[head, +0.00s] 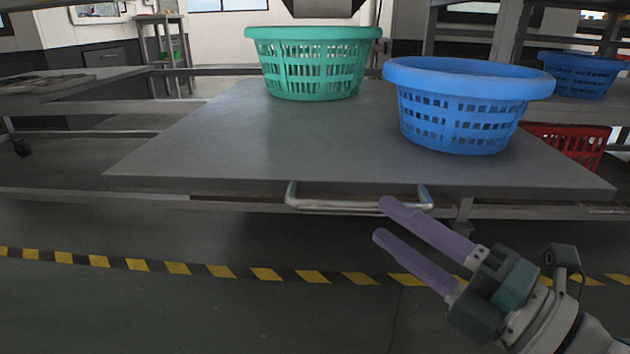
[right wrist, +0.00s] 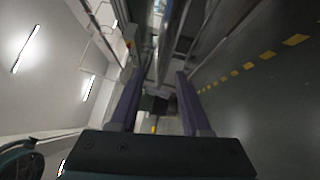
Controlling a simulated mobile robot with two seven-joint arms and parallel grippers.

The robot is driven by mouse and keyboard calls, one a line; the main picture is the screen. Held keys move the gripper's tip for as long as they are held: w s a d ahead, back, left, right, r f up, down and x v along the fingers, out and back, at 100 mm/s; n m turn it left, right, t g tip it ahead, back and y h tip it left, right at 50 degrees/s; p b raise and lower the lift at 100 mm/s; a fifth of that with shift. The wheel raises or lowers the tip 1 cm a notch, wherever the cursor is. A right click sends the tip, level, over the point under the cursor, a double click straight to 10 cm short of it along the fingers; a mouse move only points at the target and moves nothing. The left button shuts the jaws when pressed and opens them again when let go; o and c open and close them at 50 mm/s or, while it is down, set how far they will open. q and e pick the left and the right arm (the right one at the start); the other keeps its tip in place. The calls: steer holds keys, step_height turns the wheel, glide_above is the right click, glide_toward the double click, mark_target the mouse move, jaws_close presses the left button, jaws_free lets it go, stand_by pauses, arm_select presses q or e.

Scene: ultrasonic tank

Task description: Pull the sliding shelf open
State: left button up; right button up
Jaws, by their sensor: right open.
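The sliding shelf (head: 240,140) is a flat grey metal sheet with two baskets on it. A silver bar handle (head: 330,207) sits below its front edge, slightly right of the picture's middle. My right gripper (head: 379,220) is open, its two purple fingers pointing left toward the right end of the handle. In the head view the upper fingertip overlaps the area beside the handle's right end; contact cannot be told. In the right wrist view the open fingers (right wrist: 155,85) have a metal bar-like edge running between and beyond them. My left gripper is not in view.
A green basket (head: 310,70) stands at the back of the shelf and a blue basket (head: 460,105) at its right. A red basket (head: 570,145) and another blue basket (head: 580,75) are farther right. The floor in front is clear, with a yellow-black stripe (head: 265,274).

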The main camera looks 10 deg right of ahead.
steer(key=v, duration=0.4)
steer(key=shift+s+d+p, duration=0.2)
steer(key=shift+s+p, duration=0.1)
steer(key=shift+p, duration=0.1)
steer(key=d+r+m+g+h+p, duration=0.2)
steer(key=r+m+h+p, duration=0.4)
steer(key=r+p, duration=0.75)
steer(key=d+r+m+g+h+p, duration=0.1)
steer(key=d+r+m+h+p, duration=0.15)
steer(key=r+m+p, duration=0.85)
steer(key=s+a+r+m+g+p, duration=0.2)
steer(key=s+r+g+p, duration=0.3)
steer(key=r+p, duration=0.7)
steer(key=s+a+r+m+g+p, duration=0.1)
steer(key=s+r+m+g+p, duration=0.1)
steer(key=s+r+p, duration=0.75)
steer(key=s+a+r+m+g+p, duration=0.2)
steer(key=s+r+m+g+p, duration=0.15)
steer(key=r+p, duration=1)
step_height(320, 180, up, 31)
steer(key=n+p, duration=0.1)
steer(key=p, duration=3.5)
steer(key=shift+w+d+h, duration=0.2)
steer(key=shift+d+h, duration=0.1)
steer(key=shift+h, duration=0.15)
